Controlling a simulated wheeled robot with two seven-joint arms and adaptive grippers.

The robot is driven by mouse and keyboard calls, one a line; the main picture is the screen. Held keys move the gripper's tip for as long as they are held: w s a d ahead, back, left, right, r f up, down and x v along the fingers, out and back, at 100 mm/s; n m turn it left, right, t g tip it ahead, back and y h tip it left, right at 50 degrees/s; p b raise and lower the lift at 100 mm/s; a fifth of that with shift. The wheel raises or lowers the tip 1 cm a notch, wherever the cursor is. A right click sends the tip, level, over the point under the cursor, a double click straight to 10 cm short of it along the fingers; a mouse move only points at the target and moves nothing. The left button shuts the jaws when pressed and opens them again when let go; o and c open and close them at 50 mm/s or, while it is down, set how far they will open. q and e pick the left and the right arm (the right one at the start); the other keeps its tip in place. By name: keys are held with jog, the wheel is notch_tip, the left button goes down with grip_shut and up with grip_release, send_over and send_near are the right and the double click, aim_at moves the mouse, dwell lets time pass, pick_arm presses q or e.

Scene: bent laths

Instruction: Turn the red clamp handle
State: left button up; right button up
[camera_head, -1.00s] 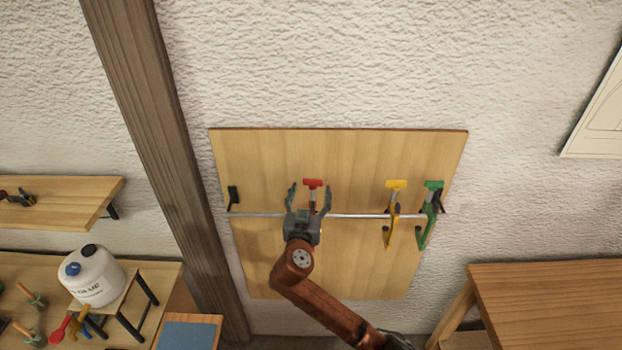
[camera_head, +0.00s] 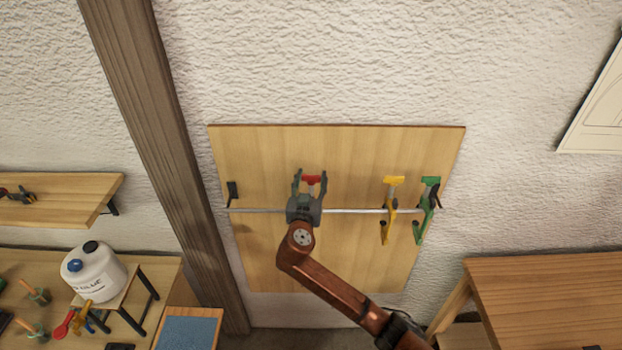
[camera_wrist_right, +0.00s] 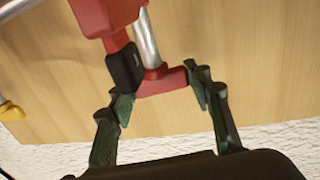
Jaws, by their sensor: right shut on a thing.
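The red clamp hangs on the metal rail of the wooden wall board, and its red T-shaped handle (camera_head: 312,179) shows between the fingers of my right gripper (camera_head: 310,184). In the right wrist view the red handle (camera_wrist_right: 163,81) lies between the two fingertips of the gripper (camera_wrist_right: 160,97), one at each end. My right gripper is shut on it. The clamp's red body and a black pad show above the handle in that view. In the head view, my gripper hides the lower part of the clamp. My left gripper is not in view.
A yellow clamp (camera_head: 388,212) and a green clamp (camera_head: 427,212) hang on the rail (camera_head: 352,211) to the right. The board (camera_head: 330,145) is clear above the handle. A wooden table (camera_head: 545,290) stands at lower right, and a post (camera_head: 165,150) at left.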

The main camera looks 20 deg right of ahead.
jog(key=shift+c, duration=0.7)
jog(key=c, duration=0.4)
jog(key=shift+f+t+y+b, duration=0.25)
jog(key=shift+t+y+b, duration=0.05)
jog(key=shift+y+b, duration=0.35)
jog(key=shift+n+y+b, duration=0.25)
jog(key=shift+n+b, duration=0.1)
jog(key=shift+n, duration=0.15)
jog(key=shift+r+n+y, duration=0.2)
jog(key=shift+n+y, duration=0.1)
jog(key=shift+y, duration=0.2)
jog(key=o, duration=1.2)
jog(key=shift+c, duration=0.2)
jog(key=shift+o, duration=0.2)
